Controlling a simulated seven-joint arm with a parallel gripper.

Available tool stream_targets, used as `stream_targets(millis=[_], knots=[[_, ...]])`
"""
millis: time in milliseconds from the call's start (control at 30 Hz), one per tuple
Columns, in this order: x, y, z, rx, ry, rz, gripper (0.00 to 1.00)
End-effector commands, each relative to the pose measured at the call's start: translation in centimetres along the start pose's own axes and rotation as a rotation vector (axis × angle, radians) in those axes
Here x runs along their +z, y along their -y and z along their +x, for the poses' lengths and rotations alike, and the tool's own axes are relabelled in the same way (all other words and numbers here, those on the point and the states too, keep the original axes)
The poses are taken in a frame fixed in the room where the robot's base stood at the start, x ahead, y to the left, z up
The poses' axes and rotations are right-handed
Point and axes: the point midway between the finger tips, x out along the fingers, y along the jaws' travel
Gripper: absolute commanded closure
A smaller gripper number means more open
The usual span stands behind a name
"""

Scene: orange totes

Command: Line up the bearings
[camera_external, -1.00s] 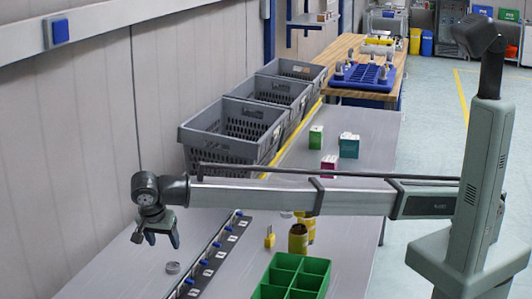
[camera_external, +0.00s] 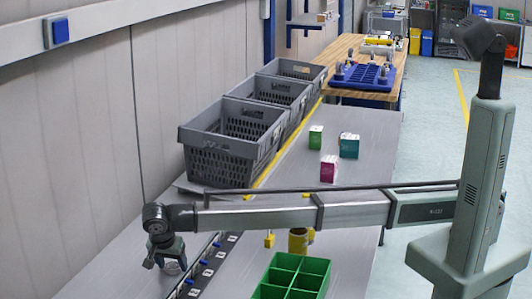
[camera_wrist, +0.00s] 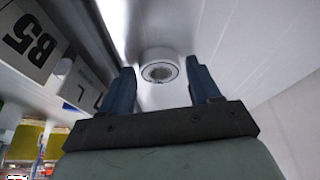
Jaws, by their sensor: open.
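A round metal bearing (camera_wrist: 160,70) lies on the grey table. In the wrist view it shows just beyond and between the two fingers of my gripper (camera_wrist: 163,85), which is open. The fingers appear apart from the bearing. In the external view my gripper (camera_external: 168,263) is low over the table, with the bearing (camera_external: 172,268) between or just behind its fingers. To the right runs a dark strip (camera_external: 205,272) with blue pegs and white labels.
A green divided box (camera_external: 292,277) stands right of the strip, with yellow containers (camera_external: 298,241) behind it. Grey crates (camera_external: 215,165) line the wall side. Small green, teal and magenta boxes (camera_external: 328,169) stand farther back.

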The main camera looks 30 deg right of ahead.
Motion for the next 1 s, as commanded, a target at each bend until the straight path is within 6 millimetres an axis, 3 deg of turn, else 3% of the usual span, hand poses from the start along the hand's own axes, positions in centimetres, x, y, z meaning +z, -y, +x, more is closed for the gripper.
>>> stream_targets(millis=[233,700,1000], knots=[[-0.01,0.01,-0.01,0.0,0.0,0.0,0.4],[0.0,0.01,-0.04,-0.001,0.0,0.0,0.84],[-0.37,0.22,0.1,0.0,0.0,0.001,0.84]])
